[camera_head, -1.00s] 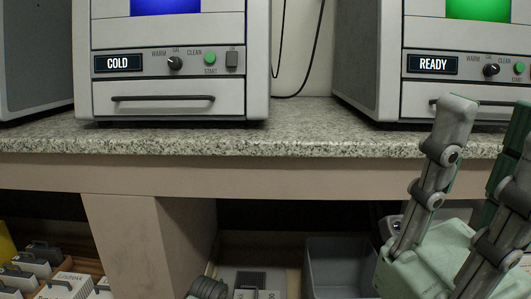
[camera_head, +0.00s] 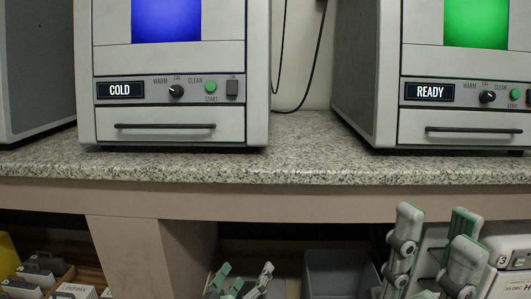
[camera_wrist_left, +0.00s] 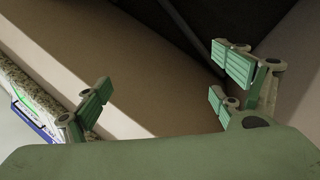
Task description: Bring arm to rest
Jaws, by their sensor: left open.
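My left gripper (camera_head: 243,277) shows at the bottom middle of the head view, below the counter edge. Its fingers stand apart with green pads and nothing between them. The left wrist view also shows its fingers (camera_wrist_left: 165,90) spread and empty, facing a beige panel. My right gripper (camera_head: 434,236) is at the lower right of the head view, in front of the counter's underside. Its fingers point up and stand apart, with nothing seen between them. The lower parts of both arms are out of frame.
A speckled counter (camera_head: 300,150) carries a machine marked COLD (camera_head: 170,92) and one marked READY (camera_head: 455,92). Below are a grey bin (camera_head: 340,275), a support post (camera_head: 125,255), labelled boxes (camera_head: 40,275) at lower left and a white box (camera_head: 508,262) at lower right.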

